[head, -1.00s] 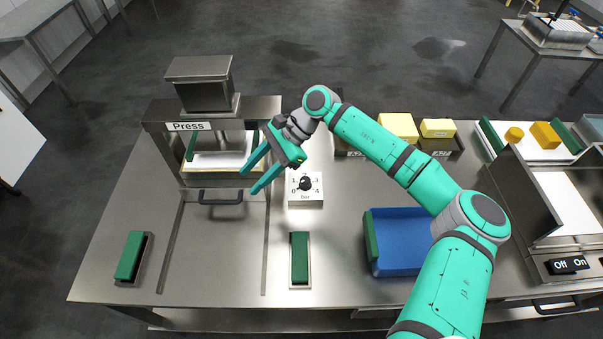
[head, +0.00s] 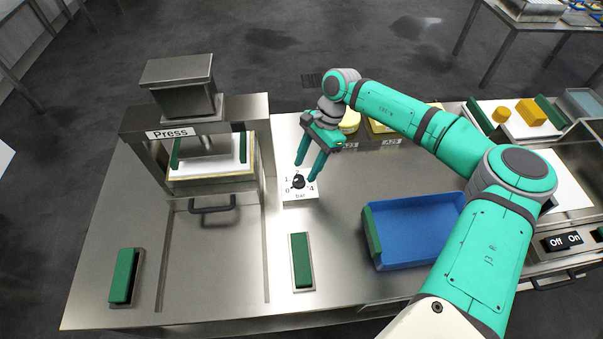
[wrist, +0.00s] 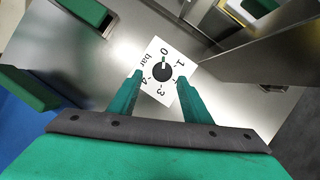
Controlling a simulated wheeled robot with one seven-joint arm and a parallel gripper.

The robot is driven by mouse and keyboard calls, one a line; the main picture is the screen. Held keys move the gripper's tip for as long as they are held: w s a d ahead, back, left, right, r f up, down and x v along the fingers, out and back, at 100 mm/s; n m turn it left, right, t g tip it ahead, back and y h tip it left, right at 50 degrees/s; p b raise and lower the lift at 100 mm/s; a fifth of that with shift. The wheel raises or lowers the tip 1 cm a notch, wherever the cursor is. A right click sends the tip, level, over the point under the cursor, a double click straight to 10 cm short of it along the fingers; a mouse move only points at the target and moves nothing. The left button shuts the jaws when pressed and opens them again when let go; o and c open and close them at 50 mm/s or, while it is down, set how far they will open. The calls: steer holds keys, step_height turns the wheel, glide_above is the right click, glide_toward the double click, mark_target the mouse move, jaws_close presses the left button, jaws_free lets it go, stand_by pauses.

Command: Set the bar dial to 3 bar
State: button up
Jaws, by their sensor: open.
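The bar dial is a black knob (head: 298,181) on a white plate (head: 300,197) marked 0 to 4 and "bar", on the steel table right of the press. In the wrist view the knob (wrist: 162,70) shows a small mark that appears to face the 0. My gripper (head: 307,172) is open and empty, pointing down over the dial. In the wrist view its two green fingers flank the knob in the picture, partly covering the plate. They look above the knob, and I see no contact.
The press (head: 195,130) with its drawer handle (head: 212,208) stands just left of the dial. A blue tray (head: 415,262) is to the right.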

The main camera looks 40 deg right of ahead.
mark_target(299, 178)
steer(key=shift+w+x, duration=0.15)
steer(key=shift+x, duration=0.85)
steer(key=shift+w+x, duration=0.15)
steer(key=shift+x, duration=0.85)
steer(key=shift+a, duration=0.15)
steer(key=shift+c, duration=0.2)
steer(key=c, duration=1)
